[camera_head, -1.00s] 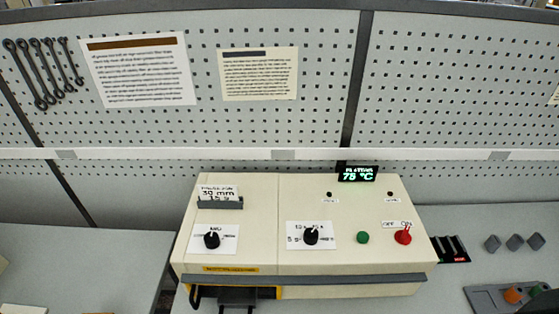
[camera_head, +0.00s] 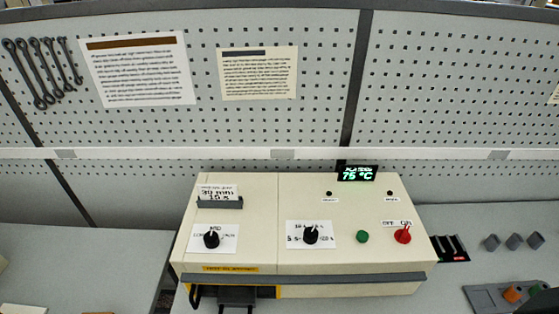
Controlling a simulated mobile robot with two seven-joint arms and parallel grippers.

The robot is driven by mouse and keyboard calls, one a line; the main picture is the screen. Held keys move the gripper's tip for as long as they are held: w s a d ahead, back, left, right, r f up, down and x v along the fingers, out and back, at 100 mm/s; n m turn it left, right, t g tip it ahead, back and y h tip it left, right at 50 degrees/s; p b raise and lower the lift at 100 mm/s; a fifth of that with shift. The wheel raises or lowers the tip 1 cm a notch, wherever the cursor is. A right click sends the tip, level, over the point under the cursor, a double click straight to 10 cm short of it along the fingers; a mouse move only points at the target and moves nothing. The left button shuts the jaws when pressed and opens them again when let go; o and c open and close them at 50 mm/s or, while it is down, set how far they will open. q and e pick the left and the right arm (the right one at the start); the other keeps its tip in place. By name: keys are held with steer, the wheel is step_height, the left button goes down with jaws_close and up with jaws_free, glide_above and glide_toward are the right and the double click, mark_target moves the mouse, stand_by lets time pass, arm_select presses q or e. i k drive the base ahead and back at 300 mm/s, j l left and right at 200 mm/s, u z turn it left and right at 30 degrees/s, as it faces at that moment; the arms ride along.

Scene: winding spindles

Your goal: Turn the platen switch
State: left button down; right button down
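A cream machine (camera_head: 262,207) stands on the bench in the middle of the head view. A red switch knob (camera_head: 403,235) sits at its right on a white label reading OFF and ON; its exact pointing is too small to tell. A green display (camera_head: 358,173) at the back top edge reads 75 °C. Other controls are a green button (camera_head: 362,236), a black dial (camera_head: 311,234) in the middle and a black dial (camera_head: 211,238) at the left. Neither of my grippers is in view.
Right of the machine are a black switch block (camera_head: 450,248), several grey blocks (camera_head: 514,241) and a grey tray (camera_head: 487,298) with coloured pieces. A pegboard (camera_head: 270,120) with papers and hanging wrenches (camera_head: 42,70) stands behind. The left bench (camera_head: 80,262) is mostly clear.

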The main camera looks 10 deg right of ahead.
mark_target(402, 236)
steer(key=z, duration=1.35)
